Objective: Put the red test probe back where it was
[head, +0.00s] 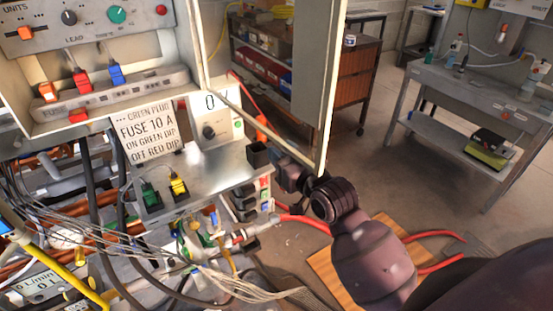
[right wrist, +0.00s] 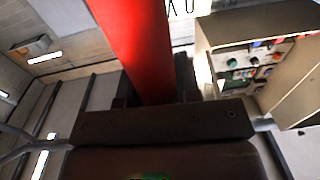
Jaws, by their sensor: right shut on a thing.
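My right gripper (head: 276,148) is at the right end of the grey shelf, beside the open cabinet door. It is shut on the red test probe (head: 262,132); in the right wrist view the probe (right wrist: 135,45) is a thick red bar rising from between the fingers. The fingertips are partly hidden in the head view. My left gripper is out of view.
Green (head: 151,196) and yellow (head: 179,187) plugs stand in black holders on the shelf (head: 205,168). The open cabinet door (head: 318,80) is close to my right arm. Cables crowd the lower left. A sign (head: 148,130) hangs left of the meter.

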